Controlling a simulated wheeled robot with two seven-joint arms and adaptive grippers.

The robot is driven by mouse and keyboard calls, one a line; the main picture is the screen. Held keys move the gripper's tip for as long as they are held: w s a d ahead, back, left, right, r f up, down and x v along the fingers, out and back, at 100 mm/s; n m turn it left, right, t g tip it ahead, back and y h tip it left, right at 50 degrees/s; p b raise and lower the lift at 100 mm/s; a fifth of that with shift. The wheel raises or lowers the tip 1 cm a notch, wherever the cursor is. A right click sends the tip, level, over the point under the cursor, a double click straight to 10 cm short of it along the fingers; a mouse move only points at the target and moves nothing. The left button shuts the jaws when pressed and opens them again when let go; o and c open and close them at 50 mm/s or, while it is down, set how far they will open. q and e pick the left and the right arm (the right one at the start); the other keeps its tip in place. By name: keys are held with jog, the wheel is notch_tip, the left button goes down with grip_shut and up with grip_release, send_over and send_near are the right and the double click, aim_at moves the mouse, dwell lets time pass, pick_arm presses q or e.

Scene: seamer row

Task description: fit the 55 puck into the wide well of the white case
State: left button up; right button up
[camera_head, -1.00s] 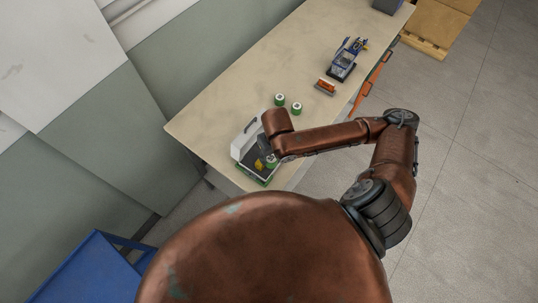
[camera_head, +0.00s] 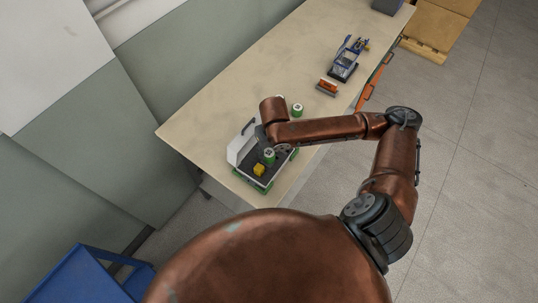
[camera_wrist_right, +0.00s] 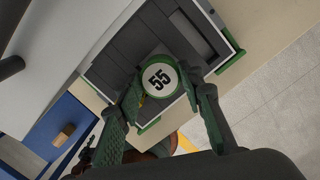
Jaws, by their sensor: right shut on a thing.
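The 55 puck (camera_wrist_right: 161,77), with a white top, black number and green rim, sits between the green finger pads of my right gripper (camera_wrist_right: 160,88), shut on it. It also shows in the head view (camera_head: 269,156). It is over the dark insert (camera_wrist_right: 128,48) of the open white case (camera_head: 236,150). I cannot tell whether it is above the insert or touching it. A long rectangular recess (camera_wrist_right: 200,36) shows in the insert, apart from the puck. The wide well is not clearly seen, and may be under the puck. My left gripper is not in view.
A yellow block (camera_head: 259,169) is at the case's near side. Another green and white puck (camera_head: 297,110) stands on the table (camera_head: 225,105) beyond my right arm. An orange item (camera_head: 327,87) and a blue device (camera_head: 346,60) stand farther back.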

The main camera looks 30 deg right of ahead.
aim_at(269, 153)
notch_tip(269, 153, down, 3)
jog(key=shift+f, duration=0.15)
jog(key=o, duration=0.9)
jog(key=r, duration=0.4)
jog(key=s+r+p, duration=0.1)
jog(key=r, duration=0.7)
jog(key=shift+s+p, duration=0.2)
jog(key=shift+p, duration=0.1)
